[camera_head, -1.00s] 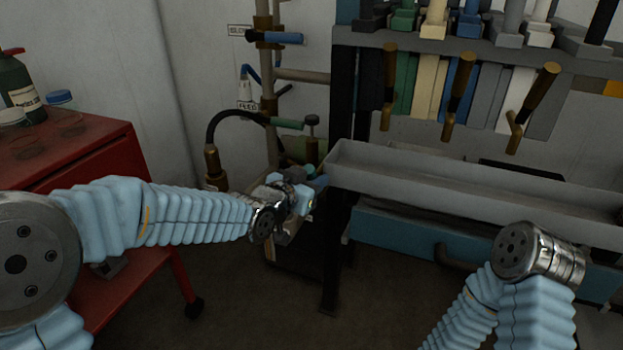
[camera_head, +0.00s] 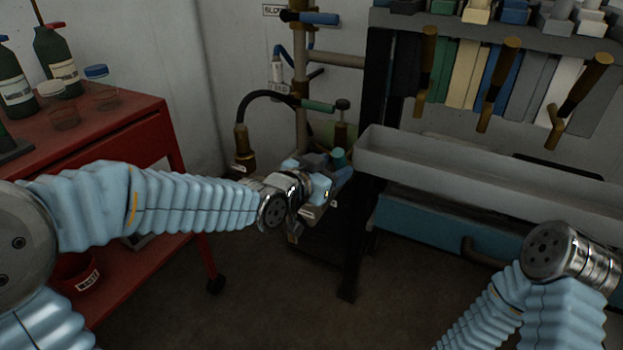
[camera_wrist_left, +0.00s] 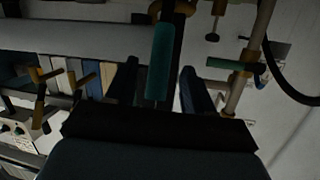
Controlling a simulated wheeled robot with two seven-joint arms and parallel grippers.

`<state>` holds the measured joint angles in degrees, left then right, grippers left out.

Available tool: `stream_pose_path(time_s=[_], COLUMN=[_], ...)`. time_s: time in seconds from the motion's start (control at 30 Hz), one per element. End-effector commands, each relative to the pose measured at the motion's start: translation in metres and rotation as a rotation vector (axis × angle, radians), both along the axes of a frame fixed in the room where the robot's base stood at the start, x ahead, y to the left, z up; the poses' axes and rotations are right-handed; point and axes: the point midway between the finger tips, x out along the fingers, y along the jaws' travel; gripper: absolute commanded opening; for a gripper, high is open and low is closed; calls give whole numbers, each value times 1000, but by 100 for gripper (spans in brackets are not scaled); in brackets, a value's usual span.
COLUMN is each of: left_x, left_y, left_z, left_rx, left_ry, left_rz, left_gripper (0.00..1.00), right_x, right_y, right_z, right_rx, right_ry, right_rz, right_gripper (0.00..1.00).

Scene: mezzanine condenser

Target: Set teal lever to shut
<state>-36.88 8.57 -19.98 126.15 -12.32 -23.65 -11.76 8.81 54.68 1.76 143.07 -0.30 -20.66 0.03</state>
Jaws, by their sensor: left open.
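The teal lever (camera_wrist_left: 160,60) has a straight rounded handle that points toward my left wrist camera, in line with the gap between my left gripper's (camera_wrist_left: 158,88) two dark fingers. The gripper is open, with a finger on either side of the handle's line; I cannot tell whether they touch it. In the head view, my left gripper (camera_head: 330,172) is beside the near left corner of the grey trough. A small teal part (camera_head: 338,156) shows at its fingertips; the rest of the lever is hidden there. My right arm shows at lower right, but its gripper is out of view.
A green-handled lever (camera_head: 318,106) on a pipe is just behind; it also shows in the wrist view (camera_wrist_left: 231,64). A blue-handled lever (camera_head: 318,18) is higher up. The grey trough (camera_head: 480,180) is at right, a red cart (camera_head: 130,112) with bottles at left.

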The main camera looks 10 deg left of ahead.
Motion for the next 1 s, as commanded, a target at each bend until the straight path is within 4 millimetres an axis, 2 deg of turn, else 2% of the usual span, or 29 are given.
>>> stream_pose_path(time_s=[0.03,0.2,0.4,0.53,0.8,0.9,1.0], left_x=[-12,-48,-77,-84,-86,-85,-81], left_y=[6,25,40,43,43,45,50], left_z=[3,14,21,22,22,18,4], left_rx=[-6,-5,-4,-1,0,-15,-111], left_ry=[-3,-1,-1,0,0,0,0], left_rz=[0,2,1,0,0,8,49], left_gripper=[53,53,53,53,53,37,22], right_x=[0,0,0,0,0,0,1], right_y=[0,0,0,0,0,0,-1], right_z=[-3,-2,0,0,0,-4,-23], right_rx=[0,0,0,0,0,0,-1], right_ry=[0,0,0,0,0,-1,-1], right_rz=[0,-1,0,0,0,0,-3], right_gripper=[53,53,53,53,53,53,53])
